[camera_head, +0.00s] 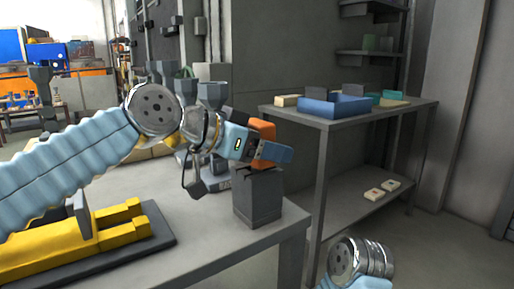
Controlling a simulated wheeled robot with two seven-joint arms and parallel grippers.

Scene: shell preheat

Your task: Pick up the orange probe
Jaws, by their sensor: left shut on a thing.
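The orange probe (264,131) is between the fingers of my left gripper (272,152), which is shut on it. The probe sits just above a dark grey block-shaped holder (258,197) near the table's right corner. The fingers hide part of the probe, and I cannot tell whether its lower end is still inside the holder. My right arm (358,262) shows only as a metal joint and a blue piece at the bottom; its gripper is out of view.
A yellow part (120,222) lies on a dark plate at the table's left. Grey machines stand behind my left arm. A separate shelf table (420,105) at the right holds a blue tray (335,108) and small boxes. A gap of floor separates the two tables.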

